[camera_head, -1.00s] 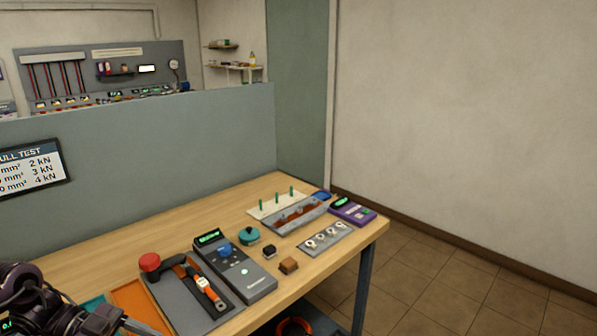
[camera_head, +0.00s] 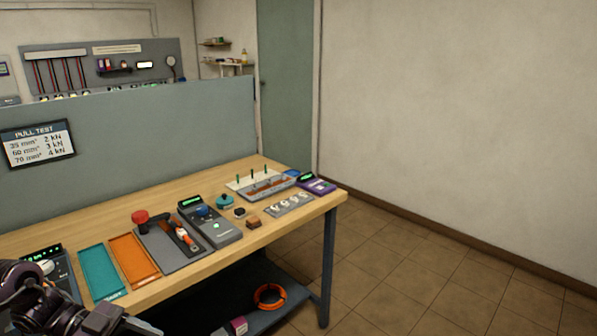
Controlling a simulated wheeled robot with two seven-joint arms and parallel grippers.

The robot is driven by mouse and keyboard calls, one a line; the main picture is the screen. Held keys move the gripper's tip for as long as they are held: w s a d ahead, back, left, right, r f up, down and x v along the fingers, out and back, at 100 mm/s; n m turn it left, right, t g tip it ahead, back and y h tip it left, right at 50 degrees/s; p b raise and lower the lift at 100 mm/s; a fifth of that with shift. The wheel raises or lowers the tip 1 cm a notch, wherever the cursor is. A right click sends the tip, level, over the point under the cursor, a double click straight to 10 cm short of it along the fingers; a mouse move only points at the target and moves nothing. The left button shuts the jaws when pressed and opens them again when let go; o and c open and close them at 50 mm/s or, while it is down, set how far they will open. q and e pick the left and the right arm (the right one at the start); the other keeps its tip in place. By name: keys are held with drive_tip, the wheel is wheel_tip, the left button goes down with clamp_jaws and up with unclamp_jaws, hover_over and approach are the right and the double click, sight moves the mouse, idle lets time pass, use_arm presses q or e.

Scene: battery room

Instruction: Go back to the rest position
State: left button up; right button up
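Part of my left arm (camera_head: 50,300) shows dark in the bottom left corner, in front of the near left end of the wooden workbench (camera_head: 110,215). Its fingertips cannot be made out, so I cannot tell whether the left gripper is open or shut. My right arm and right gripper are not in view.
The bench holds a teal tray (camera_head: 101,271), an orange tray (camera_head: 133,259), a grey tool base (camera_head: 185,256), a grey tester (camera_head: 222,232) and a purple device (camera_head: 317,187). An orange ring (camera_head: 270,296) lies on the lower shelf. The tiled floor (camera_head: 420,270) at right is clear.

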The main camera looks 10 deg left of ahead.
use_arm(q)
drive_tip(key=w+d+f+n+t+y, duration=0.1)
drive_tip(key=w+d+f+n+t, duration=0.2)
drive_tip(key=f, duration=0.6)
drive_tip(key=w+f+t+y, duration=0.1)
drive_tip(key=w+f+t, duration=0.3)
drive_tip(key=f, duration=0.5)
wheel_tip(320, 180, down, 18)
drive_tip(key=s+n+y, duration=0.2)
drive_tip(key=n+y, duration=0.2)
drive_tip(key=n, duration=0.1)
drive_tip(key=s+d+f+n+g+y, duration=0.15)
drive_tip(key=s+f+n+y, duration=0.3)
drive_tip(key=s+f, duration=0.9)
drive_tip(key=s+d+f+n+g+y, duration=0.1)
drive_tip(key=s+d+f+g, duration=0.1)
drive_tip(key=s, duration=0.9)
drive_tip(key=s+d+f+n+g+y, duration=0.1)
drive_tip(key=s+d+f+g+y, duration=0.1)
drive_tip(key=s+f, duration=0.5)
drive_tip(key=s+d+g, duration=0.1)
drive_tip(key=s+d, duration=0.1)
drive_tip(key=s, duration=0.2)
drive_tip(key=shift+s+d+f+n, duration=0.2)
drive_tip(key=shift+d+n, duration=0.05)
drive_tip(key=shift+n, duration=0.1)
